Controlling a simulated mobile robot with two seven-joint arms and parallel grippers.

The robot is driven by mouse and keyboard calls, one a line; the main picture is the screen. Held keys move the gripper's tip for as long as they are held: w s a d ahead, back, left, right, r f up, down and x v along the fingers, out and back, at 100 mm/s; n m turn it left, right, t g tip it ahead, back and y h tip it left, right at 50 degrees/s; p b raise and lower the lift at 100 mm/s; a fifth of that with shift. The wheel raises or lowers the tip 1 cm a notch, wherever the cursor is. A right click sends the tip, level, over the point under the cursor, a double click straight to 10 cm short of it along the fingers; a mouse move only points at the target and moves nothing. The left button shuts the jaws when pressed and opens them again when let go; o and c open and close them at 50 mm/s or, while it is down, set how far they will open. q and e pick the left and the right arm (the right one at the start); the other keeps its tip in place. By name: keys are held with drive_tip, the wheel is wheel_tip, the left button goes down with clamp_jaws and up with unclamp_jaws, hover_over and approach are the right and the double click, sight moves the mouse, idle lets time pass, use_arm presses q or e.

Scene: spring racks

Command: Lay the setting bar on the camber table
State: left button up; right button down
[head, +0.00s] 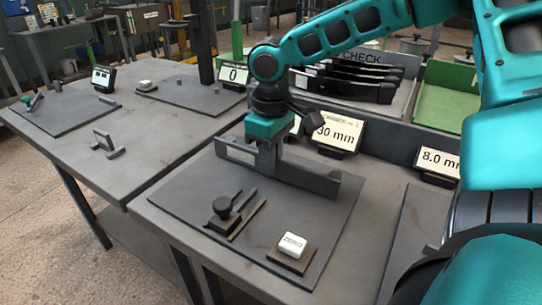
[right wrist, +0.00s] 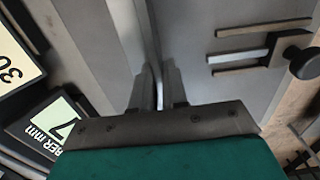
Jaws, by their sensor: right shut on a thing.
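My right gripper (head: 268,160) is shut on a long grey bar (head: 310,178), which I take to be the setting bar. The bar has raised ends and is held near its middle, over the back part of a dark flat plate (head: 325,225), apparently the camber table. I cannot tell whether it touches the plate. In the right wrist view, the fingers (right wrist: 159,95) stand on either side of a thin edge. The plate carries a knobbed slide block (head: 225,210) and a white ZERO button (head: 291,245). My left gripper is not in view.
Displays reading 30 mm (head: 336,136) and 8.0 (head: 438,163) stand behind and to the right. A CHECK rack (head: 350,85) holds several dark curved springs. Another bench (head: 150,130) at left carries two plates, a small bracket (head: 107,145) and a 0 display (head: 233,75).

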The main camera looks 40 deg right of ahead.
drive_tip(key=shift+r+p, duration=0.1)
drive_tip(key=shift+p, duration=0.25)
idle(0.6)
drive_tip(key=shift+w, duration=0.1)
idle(0.7)
drive_tip(key=shift+w+d+p, duration=0.2)
drive_tip(key=shift+d+p, duration=0.1)
drive_tip(key=shift+d, duration=0.4)
idle(0.4)
drive_tip(key=shift+f, duration=0.25)
idle(0.4)
drive_tip(key=c, duration=1.1)
unclamp_jaws()
drive_tip(key=shift+o, duration=0.4)
drive_tip(key=shift+s+f, duration=0.1)
drive_tip(key=shift+f, duration=0.05)
drive_tip(key=o, duration=0.4)
drive_tip(key=shift+o, duration=0.2)
drive_tip(key=shift+r, duration=0.2)
